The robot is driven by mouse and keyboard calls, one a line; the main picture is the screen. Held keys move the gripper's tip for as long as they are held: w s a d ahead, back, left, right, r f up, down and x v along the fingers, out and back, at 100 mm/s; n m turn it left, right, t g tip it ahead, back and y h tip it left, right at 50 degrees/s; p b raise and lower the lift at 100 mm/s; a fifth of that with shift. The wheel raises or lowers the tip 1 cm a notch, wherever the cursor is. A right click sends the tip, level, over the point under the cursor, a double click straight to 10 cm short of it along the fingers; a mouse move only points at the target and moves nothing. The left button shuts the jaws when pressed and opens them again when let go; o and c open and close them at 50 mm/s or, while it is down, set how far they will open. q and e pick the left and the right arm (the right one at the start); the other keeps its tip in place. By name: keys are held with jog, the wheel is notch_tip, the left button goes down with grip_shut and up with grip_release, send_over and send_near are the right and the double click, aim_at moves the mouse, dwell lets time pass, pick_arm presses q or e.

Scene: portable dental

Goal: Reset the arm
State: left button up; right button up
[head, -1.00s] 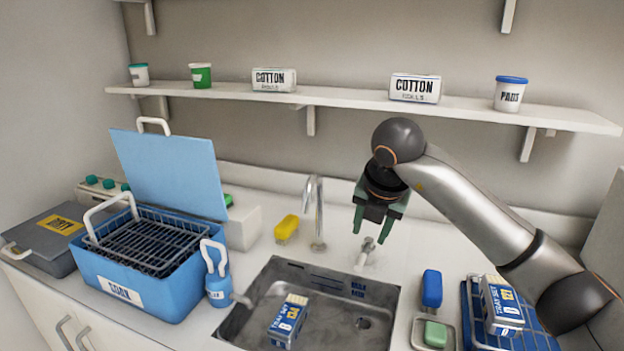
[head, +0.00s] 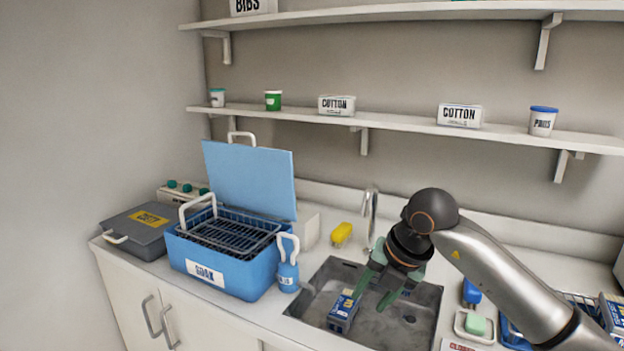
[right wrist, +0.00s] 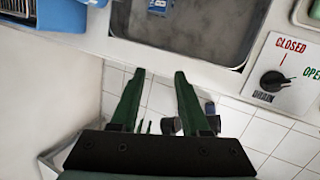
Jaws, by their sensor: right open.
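My right arm reaches in from the right in the head view. Its right gripper (head: 376,284) has green fingers spread apart with nothing between them, over the sink (head: 318,282) as seen from the head. In the right wrist view the open right gripper (right wrist: 164,80) shows past the front edge of the counter, with floor tiles seen between its fingers. My left gripper is not in view.
A tray set box (head: 342,313) lies in the sink. The drain knob panel (right wrist: 281,75) sits right of the sink. A shelf (head: 400,127) runs along the wall.

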jog(key=s+a+f+n+g+y, duration=0.1)
jog(key=s+a+f+g+y, duration=0.15)
jog(key=a, duration=0.35)
jog(key=s+a+f+n+g+y, duration=0.1)
jog(key=s+a+y, duration=0.3)
jog(key=a, duration=0.1)
jog(key=s+a+r+m+t+y+p, duration=0.2)
jog(key=s+a+r+m+t+y, duration=0.15)
jog(key=y, duration=0.65)
jog(key=d+f+m+t+h+p, duration=0.2)
jog(key=d+f+m+t+h, duration=1)
jog(key=m, duration=1)
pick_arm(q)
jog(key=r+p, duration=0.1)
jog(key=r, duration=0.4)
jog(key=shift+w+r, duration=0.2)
pick_arm(e)
jog(key=s+d+f+m+g+h, duration=0.2)
jog(key=s+d+f+m+g, duration=0.1)
jog(key=s+f, duration=0.5)
jog(key=s+d+f+m+g+h, duration=0.3)
jog(key=s+d+f, duration=0.3)
jog(key=s+f, duration=0.2)
notch_tip(320, 180, down, 2)
jog(key=shift+s+f+g, duration=0.25)
jog(key=shift+s+g, duration=0.05)
